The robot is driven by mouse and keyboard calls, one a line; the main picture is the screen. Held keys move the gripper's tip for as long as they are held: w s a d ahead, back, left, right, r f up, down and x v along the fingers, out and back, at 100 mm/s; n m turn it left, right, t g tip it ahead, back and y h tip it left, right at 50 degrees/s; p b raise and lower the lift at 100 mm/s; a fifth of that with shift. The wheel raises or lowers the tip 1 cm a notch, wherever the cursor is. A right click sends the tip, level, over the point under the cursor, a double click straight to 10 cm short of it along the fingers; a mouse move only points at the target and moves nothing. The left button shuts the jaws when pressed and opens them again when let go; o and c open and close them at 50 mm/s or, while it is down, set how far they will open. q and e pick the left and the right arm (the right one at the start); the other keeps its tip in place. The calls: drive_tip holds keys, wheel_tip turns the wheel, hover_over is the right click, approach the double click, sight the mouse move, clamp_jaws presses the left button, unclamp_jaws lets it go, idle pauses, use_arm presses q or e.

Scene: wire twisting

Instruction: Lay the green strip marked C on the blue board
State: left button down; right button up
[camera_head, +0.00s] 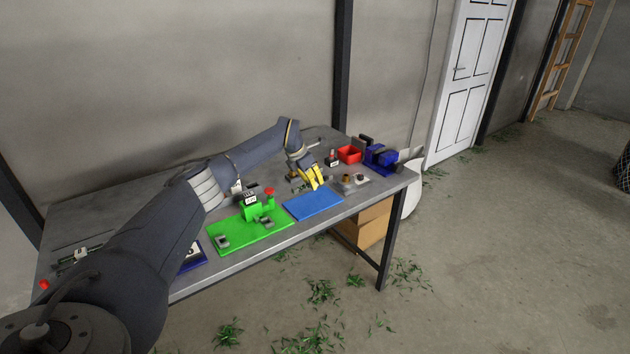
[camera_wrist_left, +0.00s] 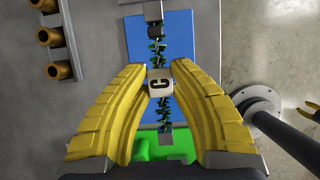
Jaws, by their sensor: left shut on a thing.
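My left gripper (camera_head: 314,179) has yellow fingers and is over the far edge of the blue board (camera_head: 315,207). In the left wrist view the gripper (camera_wrist_left: 159,76) is shut on the green strip (camera_wrist_left: 163,108), at its pale middle block marked C. The strip is thin and leafy, with grey end pieces, and runs lengthwise between the fingers. The blue board (camera_wrist_left: 203,42) shows behind it. I cannot tell whether the strip touches the board.
A green board (camera_head: 245,240) with a green stand and clamps lies left of the blue board. A red bin (camera_head: 349,154) and a blue vise (camera_head: 381,158) stand at the back right. Brass cylinders (camera_wrist_left: 58,70) stand near the strip. The table's front edge is close to the blue board.

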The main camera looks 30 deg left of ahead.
sight(315, 201)
use_arm(q)
drive_tip(key=shift+f, duration=2.45)
drive_tip(key=shift+f, duration=1.25)
idle(0.5)
drive_tip(key=c, duration=1.2)
unclamp_jaws()
drive_tip(key=shift+o, duration=0.2)
drive_tip(key=v, duration=1.2)
